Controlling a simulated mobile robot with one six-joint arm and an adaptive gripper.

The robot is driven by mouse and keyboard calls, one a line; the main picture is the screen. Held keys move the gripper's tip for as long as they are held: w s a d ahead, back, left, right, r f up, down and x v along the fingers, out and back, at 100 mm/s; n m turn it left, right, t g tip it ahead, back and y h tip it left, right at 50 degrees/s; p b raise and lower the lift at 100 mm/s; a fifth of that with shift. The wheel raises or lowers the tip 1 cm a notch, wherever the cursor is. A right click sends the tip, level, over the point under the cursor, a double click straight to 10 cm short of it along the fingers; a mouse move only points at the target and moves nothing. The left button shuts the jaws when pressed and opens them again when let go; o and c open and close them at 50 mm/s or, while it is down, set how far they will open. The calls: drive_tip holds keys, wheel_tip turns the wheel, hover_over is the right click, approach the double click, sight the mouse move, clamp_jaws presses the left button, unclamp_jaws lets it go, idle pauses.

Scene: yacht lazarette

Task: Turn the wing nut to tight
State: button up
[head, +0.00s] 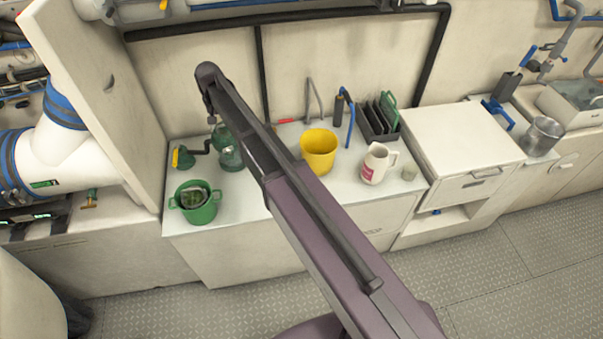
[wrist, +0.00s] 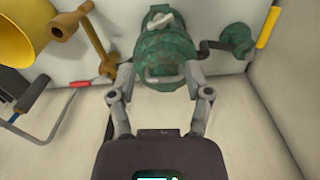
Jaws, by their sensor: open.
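A green strainer-like body (wrist: 165,55) stands in the wrist view, with a pale wing-shaped piece (wrist: 160,20) on it that looks like the wing nut. A pale curved bar (wrist: 165,78) crosses its near side. My gripper (wrist: 160,76) is open, with one fingertip on each side of the body's near part and the wing piece farther off. Whether the fingertips touch the body I cannot tell. In the head view the strainer (head: 230,156) stands on the counter, partly behind my arm, and the wing nut cannot be made out.
A green pipe fitting with a yellow handle (wrist: 268,27) is right of the strainer. A brass-coloured fitting (wrist: 98,48) and a yellow bucket (wrist: 20,35) are left. On the counter (head: 262,204) stand a green bucket (head: 204,212) and a white jug (head: 374,164).

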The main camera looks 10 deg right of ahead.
drive_tip(key=s+d+f+b, duration=0.3)
drive_tip(key=s+d+b, duration=0.1)
drive_tip(key=s+d, duration=0.7)
drive_tip(key=s+d+f+n+b, duration=0.1)
drive_tip(key=s+d+f+b, duration=0.3)
drive_tip(key=s+d, duration=0.6)
drive_tip(key=shift+s+d+f, duration=0.3)
drive_tip(key=shift+s+d, duration=0.05)
drive_tip(key=shift+s, duration=0.7)
drive_tip(key=o, duration=0.4)
drive_tip(key=shift+w+r, duration=0.1)
drive_tip(key=shift+w, duration=0.05)
drive_tip(key=w+a+r+n+p, duration=0.1)
drive_tip(key=w+a+r+p, duration=0.2)
drive_tip(key=w+a, duration=0.4)
drive_tip(key=w+a+r+n+p, duration=0.1)
drive_tip(key=w+a+r+p, duration=0.2)
drive_tip(key=w+a, duration=0.4)
drive_tip(key=w+a+r+n+p, duration=0.1)
drive_tip(key=w+a+r+p, duration=0.2)
drive_tip(key=w+a, duration=0.4)
drive_tip(key=shift+w+a, duration=0.2)
drive_tip(key=shift+w, duration=0.3)
drive_tip(key=shift+w+a, duration=0.15)
drive_tip(key=shift+w, duration=0.35)
drive_tip(key=shift+f, duration=0.2)
